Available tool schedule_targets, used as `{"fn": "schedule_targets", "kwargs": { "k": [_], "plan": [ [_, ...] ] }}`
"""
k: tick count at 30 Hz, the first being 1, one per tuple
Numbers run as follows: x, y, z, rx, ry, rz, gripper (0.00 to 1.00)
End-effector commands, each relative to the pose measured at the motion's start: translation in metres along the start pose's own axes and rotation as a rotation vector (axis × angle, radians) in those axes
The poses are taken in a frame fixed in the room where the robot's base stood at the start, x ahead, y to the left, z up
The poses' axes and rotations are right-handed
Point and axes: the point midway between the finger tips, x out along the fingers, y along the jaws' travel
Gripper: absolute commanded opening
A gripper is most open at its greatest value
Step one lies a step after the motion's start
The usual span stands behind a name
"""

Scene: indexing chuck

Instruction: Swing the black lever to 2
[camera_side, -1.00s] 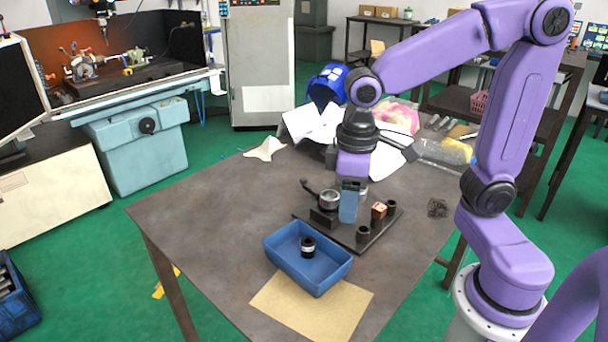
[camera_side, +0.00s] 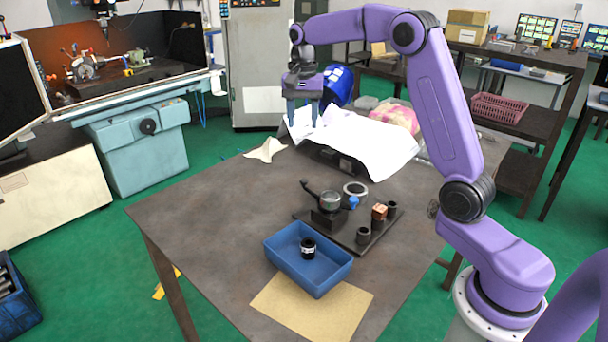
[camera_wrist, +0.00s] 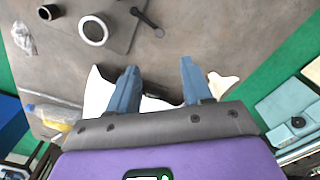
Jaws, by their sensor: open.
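The black lever (camera_side: 307,186) sticks out to the upper left from the chuck (camera_side: 330,201) on a dark base plate (camera_side: 343,236). In the wrist view the lever (camera_wrist: 146,21) shows near the top edge, and the rest of the chuck is cut off. My gripper (camera_side: 302,120) is open and empty, raised over the far side of the table, well away from the lever. Its two blue fingers show apart in the wrist view (camera_wrist: 157,65). The number marks are too small to read.
A grey ring (camera_side: 355,189) lies behind the chuck. A copper-coloured block (camera_side: 379,212) and black cylinders stand on the plate's right. A blue bin (camera_side: 340,270) holding a black part (camera_side: 308,248) stands in front. White paper (camera_side: 370,142) covers clutter behind.

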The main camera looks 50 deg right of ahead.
Motion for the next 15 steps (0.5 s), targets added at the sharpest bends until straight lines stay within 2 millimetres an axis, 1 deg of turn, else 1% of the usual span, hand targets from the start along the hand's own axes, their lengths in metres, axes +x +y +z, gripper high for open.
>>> {"fn": "schedule_targets", "kwargs": {
  "k": [1, 5, 8, 11, 15],
  "plan": [
    [0.001, 0.001, -0.005, 0.02, -0.001, 0.0, 0.5],
    [0.005, 0.002, -0.009, 0.037, -0.001, 0.001, 0.5],
    [0.015, 0.003, -0.008, 0.037, -0.003, 0.003, 0.5],
    [0.032, 0.004, -0.008, 0.036, -0.004, 0.005, 0.5],
    [0.058, 0.003, -0.008, 0.036, -0.004, 0.005, 0.5]
  ]
}}
